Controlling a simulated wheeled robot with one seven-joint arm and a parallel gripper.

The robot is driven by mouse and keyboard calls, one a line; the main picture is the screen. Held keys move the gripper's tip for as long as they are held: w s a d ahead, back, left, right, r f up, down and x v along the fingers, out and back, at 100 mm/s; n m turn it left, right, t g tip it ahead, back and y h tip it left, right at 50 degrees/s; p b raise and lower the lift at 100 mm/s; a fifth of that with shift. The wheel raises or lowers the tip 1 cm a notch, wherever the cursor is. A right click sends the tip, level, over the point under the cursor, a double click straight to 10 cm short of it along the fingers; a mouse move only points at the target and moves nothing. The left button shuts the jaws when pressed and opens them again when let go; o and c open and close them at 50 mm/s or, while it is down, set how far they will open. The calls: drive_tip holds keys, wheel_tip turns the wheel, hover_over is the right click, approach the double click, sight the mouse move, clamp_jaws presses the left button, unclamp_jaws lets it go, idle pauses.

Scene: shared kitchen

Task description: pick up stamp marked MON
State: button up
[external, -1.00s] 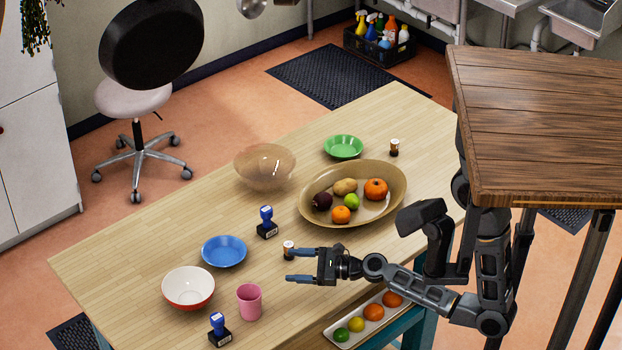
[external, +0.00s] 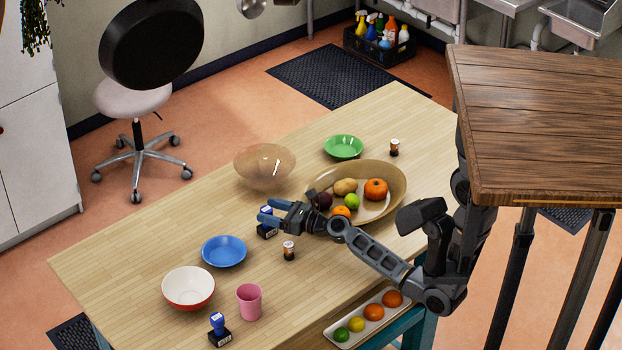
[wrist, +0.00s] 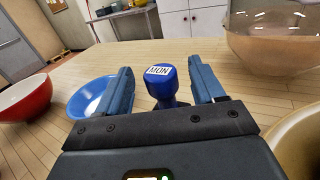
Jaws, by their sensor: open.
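The stamp marked MON (wrist: 160,82) has a blue handle with a white top label, and stands upright on the table. In the wrist view it is between my two open blue fingers (wrist: 163,90), with its lower part hidden by my gripper body. In the external view the MON stamp (external: 266,231) is partly covered by my gripper (external: 268,214), whose fingers reach to either side of it. I cannot tell whether the fingers touch it. A second blue-handled stamp (external: 219,331) stands near the table's front edge; its label is not readable.
A blue plate (external: 224,252), a red-and-white bowl (external: 188,288) and a pink cup (external: 249,302) are to the left. A clear bowl (external: 265,167) is behind; a fruit bowl (external: 396,190) is close on the right. A small brown bottle (external: 289,251) stands in front of my gripper.

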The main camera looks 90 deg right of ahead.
drive_tip(key=shift+x, duration=0.8)
clamp_jaws()
